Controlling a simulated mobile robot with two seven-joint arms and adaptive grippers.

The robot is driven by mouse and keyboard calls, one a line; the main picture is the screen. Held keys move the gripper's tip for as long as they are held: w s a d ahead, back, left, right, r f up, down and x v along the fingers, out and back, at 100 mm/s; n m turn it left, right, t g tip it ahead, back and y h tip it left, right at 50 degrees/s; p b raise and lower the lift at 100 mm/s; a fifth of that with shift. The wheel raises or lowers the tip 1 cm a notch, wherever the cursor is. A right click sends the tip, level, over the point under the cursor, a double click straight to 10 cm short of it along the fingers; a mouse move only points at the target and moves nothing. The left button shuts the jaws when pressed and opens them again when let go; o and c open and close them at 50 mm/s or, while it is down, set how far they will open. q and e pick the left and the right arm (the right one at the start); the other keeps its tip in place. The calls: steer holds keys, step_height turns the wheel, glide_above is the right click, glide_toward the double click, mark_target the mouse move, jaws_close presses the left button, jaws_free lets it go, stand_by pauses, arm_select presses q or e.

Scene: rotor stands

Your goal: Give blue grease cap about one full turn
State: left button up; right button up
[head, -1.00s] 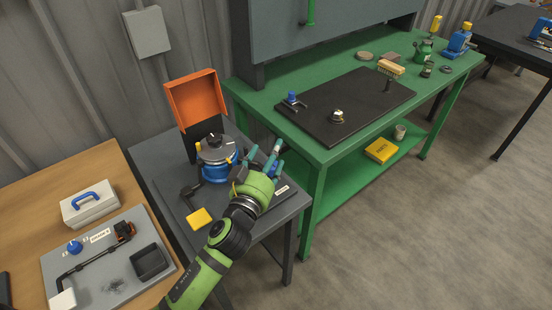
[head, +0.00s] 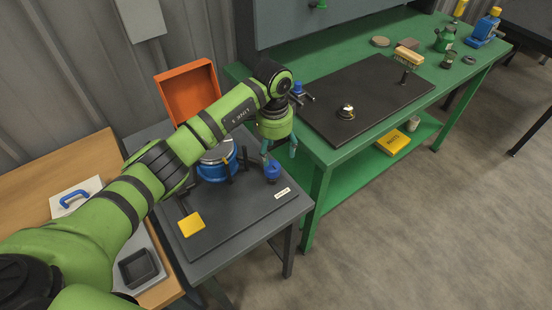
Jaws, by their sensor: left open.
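A blue cap (head: 272,172) with a pointed top stands upright at the right of the dark plate on the grey stand (head: 240,216). Another blue knob (head: 297,87) stands on the black mat's left corner on the green bench; which is the grease cap I cannot tell for sure. My left gripper (head: 279,149) points down just above and slightly behind the blue cap in the picture. Its teal fingers are apart with nothing seen between them, and the cap looks clear of them. A blue-bodied rotor housing (head: 215,170) is partly hidden by my left arm. My right gripper is out of view.
An open orange box (head: 188,92) stands behind the housing. A yellow block (head: 191,224) lies at the plate's front left. The black mat (head: 375,98) on the green bench carries a small metal-domed part (head: 345,111). Bare floor lies to the right.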

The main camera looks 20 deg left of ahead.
mark_target(273, 165)
arm_select(q)
steer(key=shift+a, duration=0.4)
steer(key=shift+s+f+p, duration=0.15)
steer(key=shift+f+p, duration=0.2)
steer(key=shift+f, duration=0.1)
step_height(273, 165, down, 5)
steer(key=shift+r+p, duration=0.1)
steer(key=shift+p, duration=0.5)
steer(key=shift+f, duration=0.5)
steer(key=c, duration=1.1)
